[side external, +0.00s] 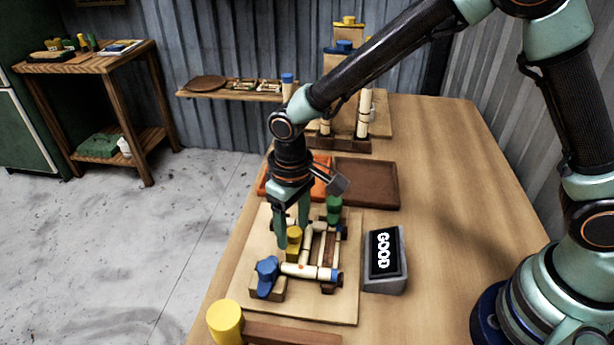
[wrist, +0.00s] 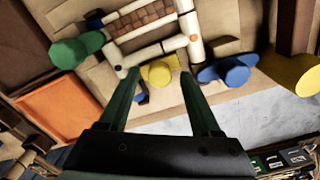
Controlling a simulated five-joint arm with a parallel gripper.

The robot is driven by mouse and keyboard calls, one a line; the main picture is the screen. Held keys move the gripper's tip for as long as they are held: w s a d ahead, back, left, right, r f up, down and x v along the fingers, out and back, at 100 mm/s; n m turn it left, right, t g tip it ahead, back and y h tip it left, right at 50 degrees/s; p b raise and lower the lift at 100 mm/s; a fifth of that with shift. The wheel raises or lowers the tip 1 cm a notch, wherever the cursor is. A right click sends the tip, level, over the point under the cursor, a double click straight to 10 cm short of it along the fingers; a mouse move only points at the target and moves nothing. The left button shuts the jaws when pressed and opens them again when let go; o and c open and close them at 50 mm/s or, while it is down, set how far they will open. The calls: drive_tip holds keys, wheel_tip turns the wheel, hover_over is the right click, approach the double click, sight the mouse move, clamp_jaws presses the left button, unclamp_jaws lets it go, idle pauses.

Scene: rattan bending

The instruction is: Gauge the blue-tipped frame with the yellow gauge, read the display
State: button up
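The frame of pale rattan rods (side external: 308,270) lies on a light wooden board, with dark blue tips at its right side; it also shows in the wrist view (wrist: 192,42). The yellow gauge (side external: 294,243) stands at the frame's left side; in the wrist view the yellow piece (wrist: 160,71) lies just past my fingertips. My gripper (side external: 291,232) points down over it, fingers apart on either side, with small gaps to the yellow in the wrist view (wrist: 156,78). I cannot tell whether the gauge touches the rod. The display (side external: 384,253) reads "GOOD".
A blue clamp-like piece (side external: 267,275) is at the board's left, a green one (side external: 334,208) behind the frame. Orange (side external: 322,168) and brown (side external: 368,184) trays lie behind.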

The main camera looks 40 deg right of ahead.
sight(294, 231)
idle(0.3)
wheel_tip(294, 231, up, 12)
idle(0.5)
drive_tip(key=s+d+r+m+t, duration=0.1)
drive_tip(key=s+d+r+t, duration=0.1)
drive_tip(key=d, duration=0.4)
drive_tip(key=s+d+r+m+t, duration=0.1)
drive_tip(key=s+d+r, duration=0.1)
drive_tip(key=s+d, duration=0.2)
drive_tip(key=s+d+r+m+t, duration=0.1)
drive_tip(key=s+d+r+t, duration=0.1)
drive_tip(key=d, duration=0.8)
drive_tip(key=shift+s+d+r+m+t, duration=0.25)
drive_tip(key=shift+s+r+m+t, duration=0.05)
drive_tip(key=shift+s+r, duration=0.2)
